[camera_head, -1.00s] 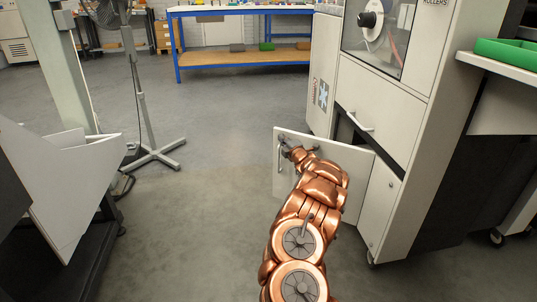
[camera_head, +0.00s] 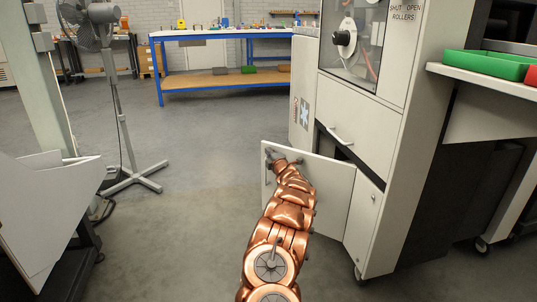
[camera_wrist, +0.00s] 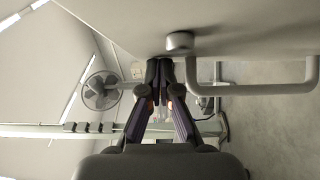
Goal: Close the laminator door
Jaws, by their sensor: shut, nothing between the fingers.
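The laminator (camera_head: 360,112) is a tall pale cabinet at the right of the head view. Its low door (camera_head: 327,183) stands open, swung out to the left, with a dark gap behind its top edge. A bar handle (camera_wrist: 262,89) sits on the door face in the wrist view, just right of my gripper. My gripper (camera_wrist: 160,66) is shut and empty, its fingertips close to the door face (camera_wrist: 240,25) beside a round grey knob (camera_wrist: 180,41). I cannot tell whether they touch. In the head view my arm covers part of the door, and the fingertips are hard to make out.
A pedestal fan (camera_head: 120,110) stands on the left, and a stack of pale panels (camera_head: 50,215) is at the lower left. A blue-framed workbench (camera_head: 225,83) is at the back. A shelf with a green tray (camera_head: 490,65) is at the right. The floor between is clear.

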